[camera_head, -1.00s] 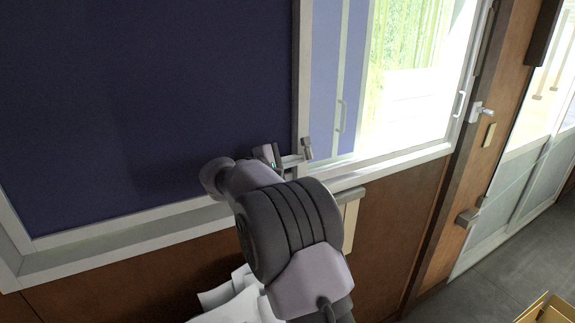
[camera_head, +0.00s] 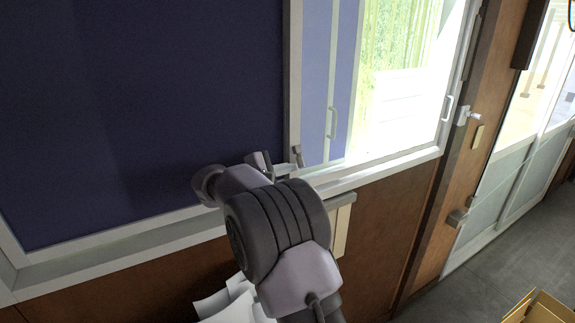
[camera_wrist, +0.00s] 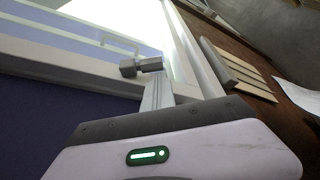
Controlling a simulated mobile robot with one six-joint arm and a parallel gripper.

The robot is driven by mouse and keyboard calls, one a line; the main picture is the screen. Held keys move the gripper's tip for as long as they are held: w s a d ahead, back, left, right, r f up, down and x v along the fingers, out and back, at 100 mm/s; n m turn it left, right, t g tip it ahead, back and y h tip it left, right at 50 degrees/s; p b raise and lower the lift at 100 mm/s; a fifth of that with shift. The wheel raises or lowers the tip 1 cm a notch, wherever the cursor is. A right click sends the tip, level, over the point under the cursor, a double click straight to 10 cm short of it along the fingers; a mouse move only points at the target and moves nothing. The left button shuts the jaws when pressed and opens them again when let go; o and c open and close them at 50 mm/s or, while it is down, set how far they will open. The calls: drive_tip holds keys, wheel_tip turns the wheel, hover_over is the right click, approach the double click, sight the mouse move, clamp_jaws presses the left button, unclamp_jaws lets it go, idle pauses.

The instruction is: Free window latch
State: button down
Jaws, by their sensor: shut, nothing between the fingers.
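The window latch, a small grey-brown knob (camera_head: 297,156), sits at the lower corner of the window where the dark panel's frame meets the lighter pane. It also shows in the wrist view as a short two-part cylinder (camera_wrist: 142,67). My gripper (camera_head: 288,169) is shut and empty, close below and left of the latch in the head view. In the wrist view my pale finger piece (camera_wrist: 158,92) reaches up to just beside the latch. I cannot tell whether they touch. The finger hides the part of the frame behind it.
A dark blue panel (camera_head: 140,120) fills the left. A pale sill (camera_head: 110,253) runs under the window. The sliding pane carries a thin handle (camera_head: 333,122). Below the sill are a beige box (camera_head: 341,228) and white papers (camera_head: 232,302).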

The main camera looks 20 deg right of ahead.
sight(304, 164)
drive_tip(key=r+n+g+p, duration=0.1)
drive_tip(key=p, duration=0.3)
drive_tip(key=s+r+n+g+p, duration=0.1)
drive_tip(key=n+p, duration=0.1)
drive_tip(key=p, duration=0.3)
drive_tip(key=shift+s+d+n, duration=0.15)
drive_tip(key=shift+s+n, duration=0.1)
drive_tip(key=shift+n, duration=0.05)
drive_tip(key=shift+s+r+p, duration=0.25)
drive_tip(key=shift+s+p, duration=0.05)
drive_tip(key=shift+s, duration=0.1)
drive_tip(key=shift+d, duration=0.1)
drive_tip(key=shift+w+f+p, duration=0.25)
drive_tip(key=shift+w+p, duration=0.15)
drive_tip(key=shift+w, duration=0.4)
